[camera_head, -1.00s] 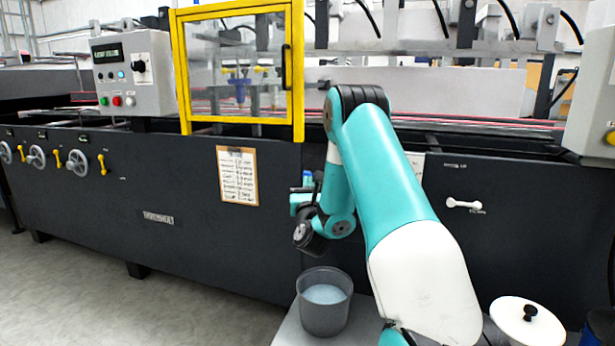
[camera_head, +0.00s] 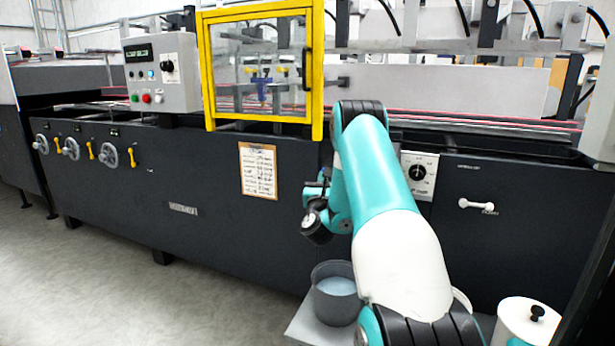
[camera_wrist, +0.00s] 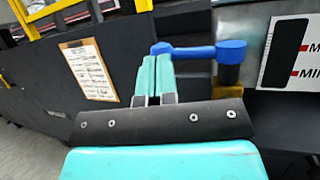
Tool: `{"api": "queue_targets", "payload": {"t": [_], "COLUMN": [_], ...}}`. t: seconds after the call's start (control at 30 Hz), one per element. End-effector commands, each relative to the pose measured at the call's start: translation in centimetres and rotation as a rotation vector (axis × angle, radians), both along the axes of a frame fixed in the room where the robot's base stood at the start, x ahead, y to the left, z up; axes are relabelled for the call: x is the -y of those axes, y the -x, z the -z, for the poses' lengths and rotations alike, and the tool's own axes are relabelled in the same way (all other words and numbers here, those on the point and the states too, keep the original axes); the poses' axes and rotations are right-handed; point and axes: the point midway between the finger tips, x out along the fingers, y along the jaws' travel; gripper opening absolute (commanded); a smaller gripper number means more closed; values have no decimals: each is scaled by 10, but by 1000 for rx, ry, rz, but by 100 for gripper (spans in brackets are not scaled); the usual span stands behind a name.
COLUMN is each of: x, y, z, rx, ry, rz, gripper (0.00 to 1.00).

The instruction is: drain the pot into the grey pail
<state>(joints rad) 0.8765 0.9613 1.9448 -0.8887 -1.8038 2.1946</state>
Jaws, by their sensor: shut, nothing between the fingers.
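My gripper (camera_wrist: 156,62) is shut and empty, its two teal fingers together in the wrist view. A blue lever (camera_wrist: 195,51) lies sideways at the fingertips; I cannot tell whether they touch. Its right end sits on a dark stem over a brass-coloured block (camera_wrist: 229,91). The grey pail (camera_head: 336,310) stands below my wrist in the head view, holding pale blue liquid. The pot is not identifiable in the head view.
A long dark machine (camera_head: 220,220) fills the background, with a yellow-framed guard (camera_head: 318,75) and a clipboard sheet (camera_head: 258,170). The floor (camera_head: 150,300) at the left is clear.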

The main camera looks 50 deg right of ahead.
Motion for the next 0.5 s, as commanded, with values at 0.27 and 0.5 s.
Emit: {"api": "queue_targets", "payload": {"t": [0.27, 0.5], "x": [5, 3], "y": [4, 3], "z": [1, 3], "rx": [-1, -1], "ry": [-1, 0], "rz": [18, 17], "gripper": [0, 0]}}
